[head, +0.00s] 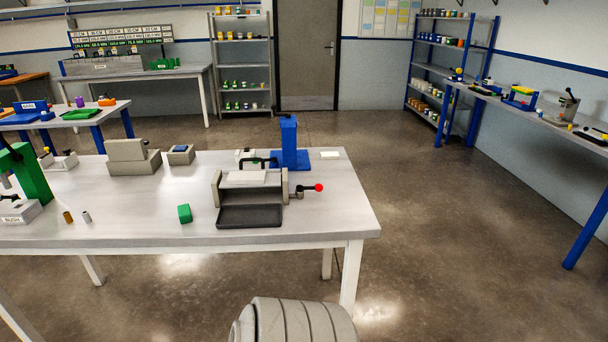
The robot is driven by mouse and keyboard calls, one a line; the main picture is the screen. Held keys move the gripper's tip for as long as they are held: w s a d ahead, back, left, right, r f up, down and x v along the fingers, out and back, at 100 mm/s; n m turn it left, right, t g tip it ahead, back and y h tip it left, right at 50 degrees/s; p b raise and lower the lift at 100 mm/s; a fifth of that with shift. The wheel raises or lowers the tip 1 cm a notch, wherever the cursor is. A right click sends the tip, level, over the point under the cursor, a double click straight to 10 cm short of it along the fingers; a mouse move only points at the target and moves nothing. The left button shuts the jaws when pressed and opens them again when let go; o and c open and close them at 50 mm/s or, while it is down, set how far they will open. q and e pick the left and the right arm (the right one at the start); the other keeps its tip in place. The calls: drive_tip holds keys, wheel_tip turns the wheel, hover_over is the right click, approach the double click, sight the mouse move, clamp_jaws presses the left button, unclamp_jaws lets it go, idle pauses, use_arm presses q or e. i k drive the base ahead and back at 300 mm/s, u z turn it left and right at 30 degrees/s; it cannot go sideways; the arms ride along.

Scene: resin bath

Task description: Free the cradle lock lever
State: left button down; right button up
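The cradle (284,187) stands near the right end of the white workbench (130,213), with grey side walls and a pale block between them. A dark tray (250,216) lies at its front. The lock lever (307,188) sticks out from the cradle's right side. It is a dark rod, roughly level, ending in a red ball knob (319,187). A grey-brown fitting (299,194) sits at its base. Whether anything blocks the lever is too small to tell. Neither of my grippers is in view.
A blue stand (290,147) rises behind the cradle. A green press (34,172) is at the left edge. The floor right of the bench is clear.

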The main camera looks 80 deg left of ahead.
sight(318, 187)
drive_tip(key=u, duration=0.7)
drive_tip(key=i, duration=0.85)
drive_tip(key=u, duration=1.25)
drive_tip(key=i, duration=0.4)
drive_tip(key=u, duration=0.3)
